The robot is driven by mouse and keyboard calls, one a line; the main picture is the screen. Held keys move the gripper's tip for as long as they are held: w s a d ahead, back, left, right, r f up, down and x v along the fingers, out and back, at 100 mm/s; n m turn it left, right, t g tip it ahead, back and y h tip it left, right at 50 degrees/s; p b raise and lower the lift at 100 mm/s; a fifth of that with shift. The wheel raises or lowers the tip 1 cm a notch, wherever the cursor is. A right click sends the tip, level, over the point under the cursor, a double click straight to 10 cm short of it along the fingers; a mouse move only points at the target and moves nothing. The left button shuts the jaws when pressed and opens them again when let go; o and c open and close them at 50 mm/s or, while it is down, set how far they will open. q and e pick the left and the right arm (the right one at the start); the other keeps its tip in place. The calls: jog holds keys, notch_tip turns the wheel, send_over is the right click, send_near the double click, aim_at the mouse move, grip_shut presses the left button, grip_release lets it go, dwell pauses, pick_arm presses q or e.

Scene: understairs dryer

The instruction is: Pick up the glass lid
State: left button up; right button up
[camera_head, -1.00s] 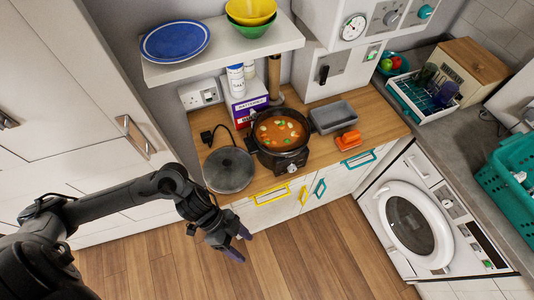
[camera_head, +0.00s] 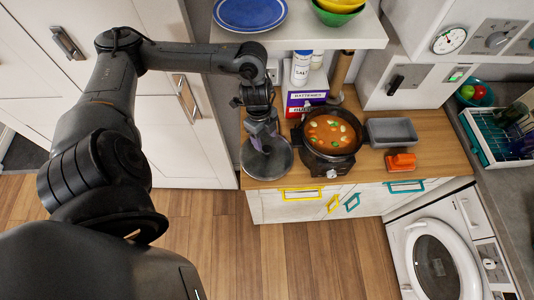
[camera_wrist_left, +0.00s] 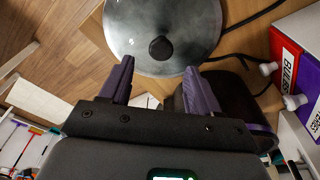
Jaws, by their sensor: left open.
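The round glass lid (camera_head: 276,163) lies on the left end of the wooden counter, partly hidden behind my left gripper. In the left wrist view the lid (camera_wrist_left: 190,28) shows at the top, with its dark round knob (camera_wrist_left: 161,48) just beyond the fingertips. My left gripper (camera_head: 264,142) is over the lid and points down at it. Its two purple fingers (camera_wrist_left: 160,80) are apart, one on each side of the knob's line, with nothing between them. My right gripper is not in view.
A slow cooker of soup (camera_head: 327,140) stands right of the lid, with a grey tray (camera_head: 391,132) and an orange block (camera_head: 401,162) beyond. The batteries box (camera_head: 303,99) stands behind. A shelf (camera_head: 310,32) overhangs the counter. A dark cable (camera_wrist_left: 245,22) runs beside the lid.

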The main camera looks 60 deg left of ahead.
aim_at(266, 148)
pick_arm(q)
jog(key=shift+w+d+f+p, duration=0.1)
jog(key=shift+f+p, duration=0.25)
jog(key=shift+f, duration=1.2)
jog(key=shift+w+d+f+p, duration=0.1)
jog(key=shift+f+p, duration=0.2)
jog(key=shift+f, duration=1.25)
grip_shut()
